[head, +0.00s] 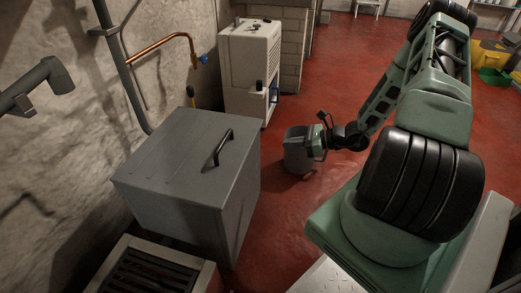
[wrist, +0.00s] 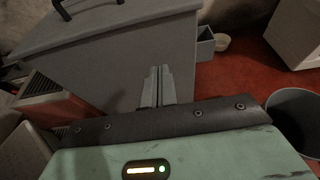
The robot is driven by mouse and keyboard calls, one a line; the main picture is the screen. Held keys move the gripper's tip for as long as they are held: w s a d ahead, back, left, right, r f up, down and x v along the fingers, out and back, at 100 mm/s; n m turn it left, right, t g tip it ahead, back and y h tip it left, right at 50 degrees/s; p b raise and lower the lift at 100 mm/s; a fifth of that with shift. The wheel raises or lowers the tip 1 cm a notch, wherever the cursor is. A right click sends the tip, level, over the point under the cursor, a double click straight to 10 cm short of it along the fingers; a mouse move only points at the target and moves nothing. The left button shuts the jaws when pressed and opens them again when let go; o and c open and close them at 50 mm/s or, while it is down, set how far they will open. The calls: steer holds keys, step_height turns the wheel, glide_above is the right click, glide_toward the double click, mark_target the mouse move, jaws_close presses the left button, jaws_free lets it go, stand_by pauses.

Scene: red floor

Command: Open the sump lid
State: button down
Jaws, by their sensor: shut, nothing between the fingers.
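The sump is a large grey metal box (head: 232,215) with a flat lid (head: 165,155) lying closed on top. A dark bar handle (head: 223,148) stands on the lid toward its right side. In the wrist view the lid's edge (wrist: 120,23) and part of the handle (wrist: 62,8) show at upper left. My gripper (wrist: 158,75) is shut and empty, its fingers together in front of the box's side wall, below lid level in that view. In the head view my gripper (head: 318,142) is to the right of the box, apart from the handle; its fingertips are not clear there.
A grey bucket (head: 295,158) stands on the floor beside my gripper. A white cabinet (head: 250,60) stands behind the box. A floor grate (head: 150,275) lies in front. A pipe (head: 122,70) runs along the left wall. Red floor is open behind my arm.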

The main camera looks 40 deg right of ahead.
mark_target(256, 142)
steer(key=b+x, duration=0.1)
steer(key=x, duration=0.2)
steer(key=b+x, duration=0.2)
steer(key=x, duration=0.2)
steer(key=f+b+x, duration=0.1)
steer(key=b+x, duration=0.1)
steer(key=x, duration=0.1)
steer(key=shift+w+d, duration=0.15)
steer(key=shift+d, duration=0.05)
step_height(256, 142, up, 3)
steer(key=shift+d+f+b, duration=0.1)
steer(key=shift+d+b, duration=0.1)
steer(key=shift+b, duration=0.15)
steer(key=shift+r, duration=0.9)
